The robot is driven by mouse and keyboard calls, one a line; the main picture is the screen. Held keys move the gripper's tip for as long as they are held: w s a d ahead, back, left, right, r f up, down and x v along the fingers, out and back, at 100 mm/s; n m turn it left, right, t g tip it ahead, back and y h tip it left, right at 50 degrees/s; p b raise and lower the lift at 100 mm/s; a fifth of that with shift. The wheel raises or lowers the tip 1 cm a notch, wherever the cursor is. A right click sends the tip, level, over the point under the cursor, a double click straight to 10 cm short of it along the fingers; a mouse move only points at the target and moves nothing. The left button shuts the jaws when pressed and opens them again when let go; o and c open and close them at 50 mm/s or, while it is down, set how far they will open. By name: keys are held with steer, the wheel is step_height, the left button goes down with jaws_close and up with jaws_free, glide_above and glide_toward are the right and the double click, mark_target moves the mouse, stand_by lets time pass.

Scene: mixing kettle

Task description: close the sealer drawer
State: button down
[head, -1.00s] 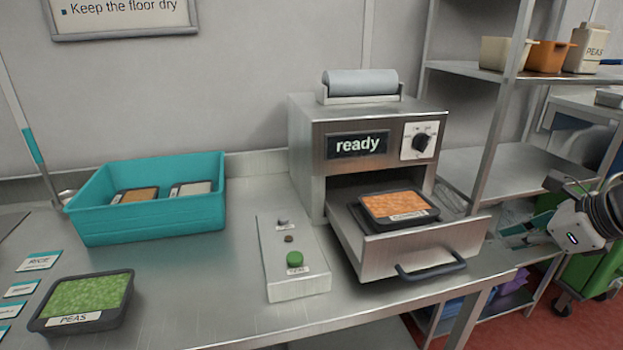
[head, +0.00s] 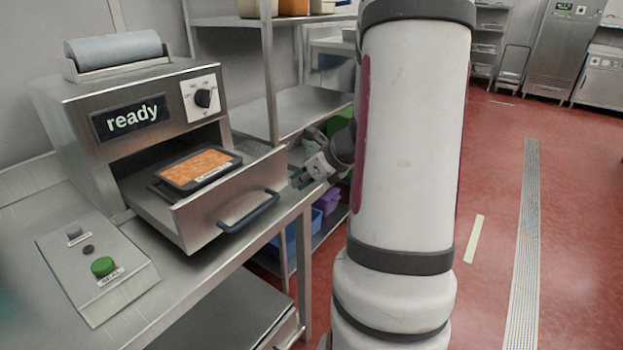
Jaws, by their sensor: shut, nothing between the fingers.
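The metal sealer (head: 100,88) stands on the counter at the left of the head view, its display reading "ready". Its drawer (head: 200,215) is pulled out and open, with a dark handle (head: 248,212) on its front. A black tray of orange food (head: 196,167) sits in the drawer. My gripper (head: 297,181) is shut and empty, to the right of the drawer front and apart from the handle. My own arm fills the middle of the view and hides part of what lies behind it.
A control box with a green button (head: 103,266) lies left of the drawer. A metal shelf rack (head: 290,112) stands behind, right of the sealer. Blue and purple items (head: 328,200) sit low under it. Red floor (head: 500,200) is open at the right.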

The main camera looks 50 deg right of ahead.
steer(key=shift+w+r, duration=0.1)
steer(key=shift+w, duration=1.15)
